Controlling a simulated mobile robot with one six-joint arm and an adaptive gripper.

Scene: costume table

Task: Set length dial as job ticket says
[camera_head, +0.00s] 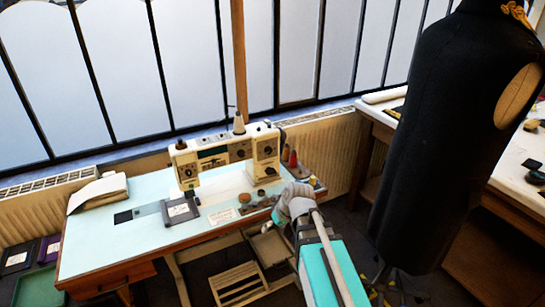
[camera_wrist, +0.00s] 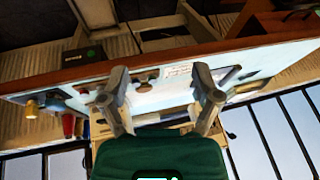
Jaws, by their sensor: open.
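A cream sewing machine (camera_head: 212,156) stands upright on the pale blue table (camera_head: 110,247). Dark round dials (camera_head: 267,150) show on its right column; their markings are too small to read, so I cannot tell which is the length dial. A white printed slip (camera_head: 222,216), possibly the job ticket, lies in front of the machine; its text is unreadable. It also shows in the wrist view (camera_wrist: 178,71). My gripper (camera_wrist: 160,78) is open, with nothing between its fingers. In the wrist view it appears upside down over the table's front side.
A dark framed pad (camera_head: 181,210) lies before the needle. Small round items (camera_head: 245,198) and red spools (camera_head: 293,158) sit at the table's right. A black dress form (camera_head: 445,150) stands close to my arm's right.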

